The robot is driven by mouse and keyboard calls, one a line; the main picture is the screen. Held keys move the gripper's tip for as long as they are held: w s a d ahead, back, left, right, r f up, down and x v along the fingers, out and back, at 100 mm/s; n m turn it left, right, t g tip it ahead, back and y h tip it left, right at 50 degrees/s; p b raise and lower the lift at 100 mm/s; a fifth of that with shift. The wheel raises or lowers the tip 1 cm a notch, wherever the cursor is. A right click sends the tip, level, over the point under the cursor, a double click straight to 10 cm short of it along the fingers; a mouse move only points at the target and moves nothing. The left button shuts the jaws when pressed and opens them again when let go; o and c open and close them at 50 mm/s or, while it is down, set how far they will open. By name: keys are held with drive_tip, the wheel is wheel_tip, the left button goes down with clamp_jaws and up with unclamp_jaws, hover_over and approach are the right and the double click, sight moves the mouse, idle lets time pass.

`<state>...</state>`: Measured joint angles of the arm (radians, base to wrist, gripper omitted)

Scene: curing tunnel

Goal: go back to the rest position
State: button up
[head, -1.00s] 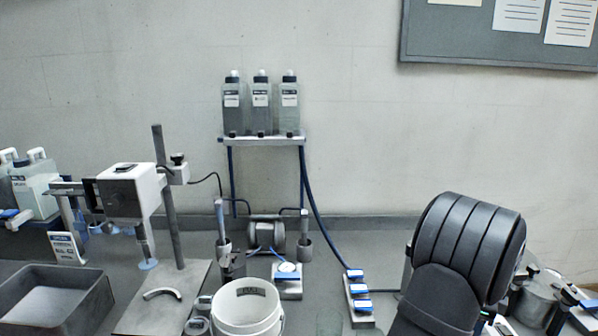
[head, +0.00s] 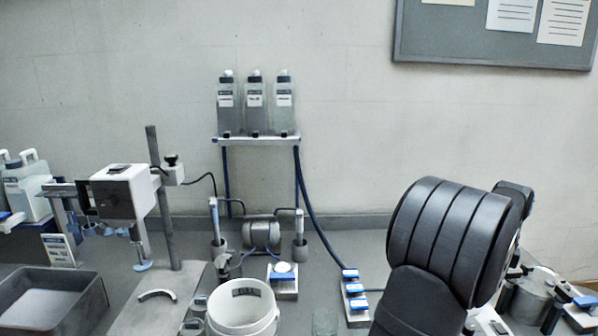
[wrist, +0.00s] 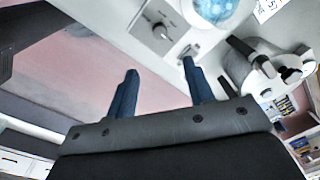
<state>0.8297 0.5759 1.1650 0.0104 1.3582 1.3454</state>
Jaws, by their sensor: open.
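My gripper (wrist: 160,66) shows in the wrist view with its two blue fingers spread apart and nothing between them. A pinkish surface and a pale panel with a dark knob (wrist: 163,32) lie beyond the fingers. In the head view my dark, ribbed arm stands at the right. The gripper cannot be made out there.
A white bucket (head: 215,312) stands at the front centre, with a grey tray (head: 82,318) at the left. A stand with a white box head (head: 122,196) rises between them. A bottle shelf (head: 256,140) stands at the back. A metal pot (head: 530,300) is at the right.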

drive_tip(key=f, duration=1.4)
drive_tip(key=shift+w+d+f, duration=0.15)
drive_tip(key=shift+w+f, duration=0.1)
drive_tip(key=shift+f, duration=0.05)
drive_tip(key=n, duration=0.5)
drive_tip(key=shift+r, duration=0.1)
drive_tip(key=n, duration=0.3)
drive_tip(key=shift+n, duration=0.4)
drive_tip(key=n, duration=0.4)
drive_tip(key=shift+d+n+y, duration=0.1)
drive_tip(key=shift+n+y, duration=0.2)
drive_tip(key=shift+w+n, duration=0.1)
drive_tip(key=shift+n, duration=2.2)
